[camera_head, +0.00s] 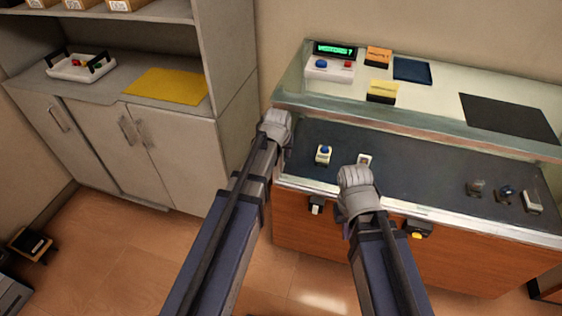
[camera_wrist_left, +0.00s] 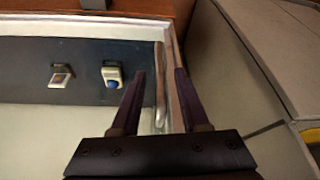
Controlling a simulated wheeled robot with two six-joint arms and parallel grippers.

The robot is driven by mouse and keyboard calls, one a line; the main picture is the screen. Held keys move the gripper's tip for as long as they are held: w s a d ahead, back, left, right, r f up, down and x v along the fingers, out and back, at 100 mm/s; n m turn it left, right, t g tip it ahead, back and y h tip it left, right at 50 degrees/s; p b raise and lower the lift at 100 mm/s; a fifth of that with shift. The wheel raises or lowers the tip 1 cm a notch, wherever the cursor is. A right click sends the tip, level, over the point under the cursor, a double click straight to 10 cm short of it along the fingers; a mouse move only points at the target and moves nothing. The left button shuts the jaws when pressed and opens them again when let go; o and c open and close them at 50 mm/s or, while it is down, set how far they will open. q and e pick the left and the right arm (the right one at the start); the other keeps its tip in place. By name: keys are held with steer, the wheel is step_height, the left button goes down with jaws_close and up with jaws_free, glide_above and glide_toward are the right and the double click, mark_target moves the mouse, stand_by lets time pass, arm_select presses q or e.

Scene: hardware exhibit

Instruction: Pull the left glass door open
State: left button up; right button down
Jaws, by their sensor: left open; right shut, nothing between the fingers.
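The display case (camera_head: 420,208) has a wide front opening over a dark shelf; the clear glass of its left door is hard to make out. A pale upright bar (camera_wrist_left: 160,85), apparently the door's handle, stands at the case's side edge in the left wrist view. My left gripper (camera_wrist_left: 159,72) is open, with its fingers on either side of this bar; contact cannot be told. In the head view the left gripper (camera_head: 278,124) is at the case's left end, fingertips hidden. My right gripper (camera_head: 355,178) is shut and empty in front of the case's middle.
Small devices, including a blue-buttoned one (camera_head: 323,154), sit on the case's shelf. A register (camera_head: 331,66) and dark mat (camera_head: 508,118) lie on the counter top. A grey cabinet (camera_head: 165,150) stands close at left.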

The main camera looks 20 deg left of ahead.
mark_target(281, 155)
arm_select(q)
steer(key=b+x, duration=0.2)
steer(key=x, duration=0.2)
steer(key=shift+s, duration=0.1)
steer(key=shift+r, duration=0.1)
arm_select(e)
step_height(281, 155, down, 4)
steer(key=shift+r, duration=0.2)
arm_select(q)
jaws_close()
stand_by(0.8)
